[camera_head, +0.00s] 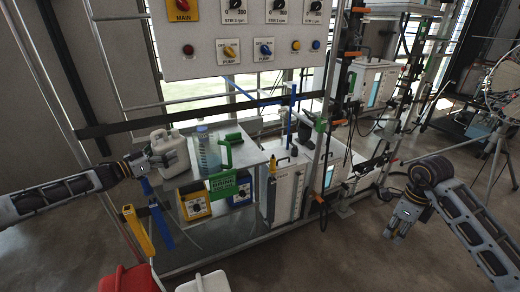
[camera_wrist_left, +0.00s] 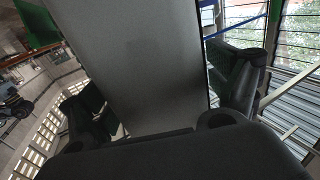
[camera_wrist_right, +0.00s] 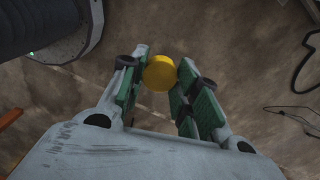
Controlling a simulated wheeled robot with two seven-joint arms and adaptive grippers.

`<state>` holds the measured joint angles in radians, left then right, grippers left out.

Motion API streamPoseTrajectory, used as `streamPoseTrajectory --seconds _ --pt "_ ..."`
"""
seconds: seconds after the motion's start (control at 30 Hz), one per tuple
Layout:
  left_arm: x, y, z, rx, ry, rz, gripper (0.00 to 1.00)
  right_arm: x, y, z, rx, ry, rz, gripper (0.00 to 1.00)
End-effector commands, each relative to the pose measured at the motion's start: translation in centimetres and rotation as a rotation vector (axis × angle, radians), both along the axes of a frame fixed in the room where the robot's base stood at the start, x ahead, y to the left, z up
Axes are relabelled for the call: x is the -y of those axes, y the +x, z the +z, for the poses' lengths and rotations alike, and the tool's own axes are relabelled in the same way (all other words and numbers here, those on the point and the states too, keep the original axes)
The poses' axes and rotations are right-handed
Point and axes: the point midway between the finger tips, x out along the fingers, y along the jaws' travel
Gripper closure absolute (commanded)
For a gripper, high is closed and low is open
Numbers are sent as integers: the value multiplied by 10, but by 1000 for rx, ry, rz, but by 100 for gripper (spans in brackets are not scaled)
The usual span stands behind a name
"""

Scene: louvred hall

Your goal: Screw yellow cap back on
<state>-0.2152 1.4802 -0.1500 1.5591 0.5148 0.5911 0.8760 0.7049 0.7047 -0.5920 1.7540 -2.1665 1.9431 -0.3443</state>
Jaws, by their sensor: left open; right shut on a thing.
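The yellow cap (camera_wrist_right: 160,72) sits between the fingertips of my right gripper (camera_wrist_right: 160,78) in the right wrist view. In the head view, this gripper (camera_head: 401,222) hangs over the floor at the right, away from the bench. The cap cannot be made out there. A white jug (camera_head: 178,153) stands at the left end of the bench. My left gripper (camera_head: 158,160) is beside its left side in the head view; contact cannot be told. Its fingers stand apart around a broad grey surface (camera_wrist_left: 146,60) in the left wrist view. The jug's neck is too small to read.
A control panel (camera_head: 240,45) hangs above. Red (camera_head: 128,280) and white containers (camera_head: 207,283) are in front. Floor is open before my right gripper.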

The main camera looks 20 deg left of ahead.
Motion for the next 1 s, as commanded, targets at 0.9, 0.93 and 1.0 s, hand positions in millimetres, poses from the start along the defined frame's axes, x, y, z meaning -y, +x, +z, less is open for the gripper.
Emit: streamPoseTrajectory --seconds 0.9,0.93,1.0 --pt "2 3 0 1 0 0 39 0 0 -5 0 0 0 78" --pt "2 3 0 1 0 0 43 0 0 -5 0 0 0 78" --pt "2 3 0 1 0 0 52 0 0 -5 0 0 0 78"
